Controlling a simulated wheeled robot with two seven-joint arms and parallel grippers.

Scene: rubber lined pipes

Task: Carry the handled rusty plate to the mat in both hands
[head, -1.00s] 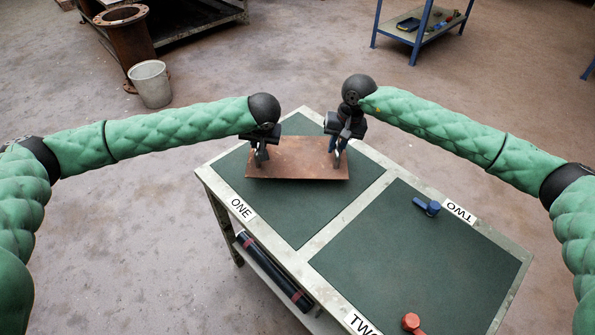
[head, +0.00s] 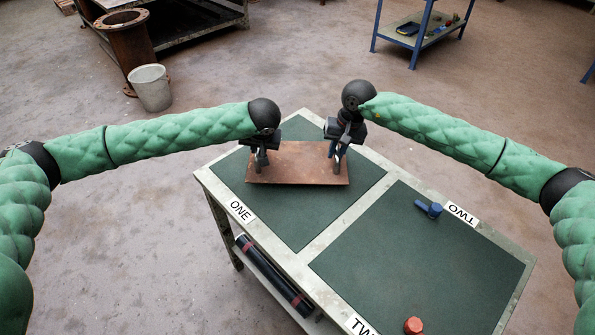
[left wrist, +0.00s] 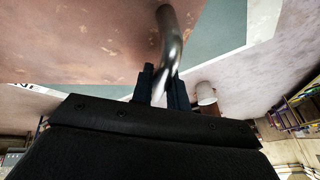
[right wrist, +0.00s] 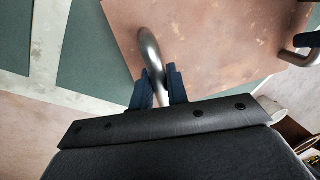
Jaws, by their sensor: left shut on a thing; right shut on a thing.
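The rusty plate (head: 300,165) is a flat brown rectangle with two metal handles. It is over the green panel marked ONE (head: 290,215); I cannot tell whether it touches the panel. My left gripper (head: 259,163) is shut on the left handle, a bent steel bar seen in the left wrist view (left wrist: 170,38). My right gripper (head: 338,163) is shut on the right handle, seen in the right wrist view (right wrist: 150,48). Two green mats or panels show on the table, ONE and the larger one marked TWO (head: 420,265).
A blue-handled item (head: 430,209) and a red knob-like item (head: 413,325) lie on the TWO panel's edges. Dark rolls (head: 275,275) lie on the shelf below. A bucket (head: 150,88) and a rusty flanged pipe (head: 128,45) stand at the back left. Most of TWO is clear.

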